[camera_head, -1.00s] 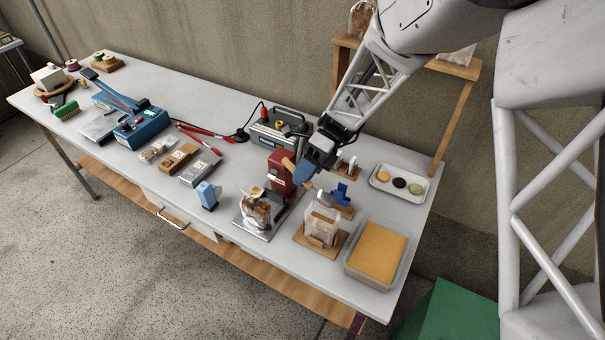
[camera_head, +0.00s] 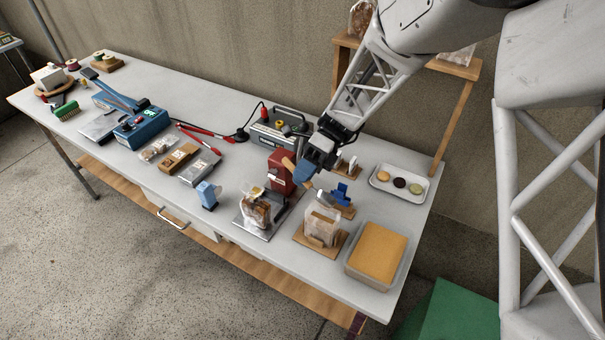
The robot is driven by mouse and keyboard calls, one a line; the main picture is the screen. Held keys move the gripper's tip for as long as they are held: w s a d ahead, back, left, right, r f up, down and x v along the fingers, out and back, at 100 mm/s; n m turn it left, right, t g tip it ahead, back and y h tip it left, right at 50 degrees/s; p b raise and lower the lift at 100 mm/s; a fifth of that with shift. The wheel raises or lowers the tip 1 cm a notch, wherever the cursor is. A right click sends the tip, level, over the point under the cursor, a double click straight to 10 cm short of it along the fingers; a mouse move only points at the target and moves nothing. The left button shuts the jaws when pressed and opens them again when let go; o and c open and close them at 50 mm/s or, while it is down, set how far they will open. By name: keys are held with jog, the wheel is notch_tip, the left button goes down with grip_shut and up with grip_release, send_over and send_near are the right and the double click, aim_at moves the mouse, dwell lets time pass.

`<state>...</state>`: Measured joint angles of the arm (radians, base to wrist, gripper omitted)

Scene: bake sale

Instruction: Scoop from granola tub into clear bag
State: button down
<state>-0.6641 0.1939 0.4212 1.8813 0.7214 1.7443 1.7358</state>
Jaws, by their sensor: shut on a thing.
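The granola tub (camera_head: 354,272) is a grey tray filled level with orange-tan granola, at the right front of the table. Left of it, a clear bag (camera_head: 322,226) stands upright in a wooden holder (camera_head: 308,246). My gripper (camera_head: 308,172) is above and behind the bag, apart from the tub. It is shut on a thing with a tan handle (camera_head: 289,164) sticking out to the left. A blue part shows at the fingers. The working end of the held thing cannot be made out clearly.
Left of the bag holder, a bag of brown goods (camera_head: 256,212) sits on a metal scale-like plate. A red box (camera_head: 280,172) stands close behind it. A white tray of round pieces (camera_head: 384,196) lies behind the tub.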

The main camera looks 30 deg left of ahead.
jog(key=shift+s, duration=0.15)
jog(key=shift+s+d+r+n+t+y, duration=0.25)
jog(key=shift+s+r+t, duration=0.45)
jog(key=shift+t, duration=1.55)
jog(key=shift+s+d+r+n+t+y, duration=0.15)
jog(key=shift+s+r+t+y, duration=0.45)
jog(key=shift+t, duration=1.6)
jog(key=shift+s+d+r+n+t+y, duration=0.1)
jog(key=shift+s+r+n+t+y, duration=0.45)
jog(key=shift+t, duration=1.7)
jog(key=shift+s+r+m+h, duration=0.2)
jog(key=shift+r+m+h, duration=0.05)
jog(key=shift+h, duration=0.05)
jog(key=shift+w, duration=0.15)
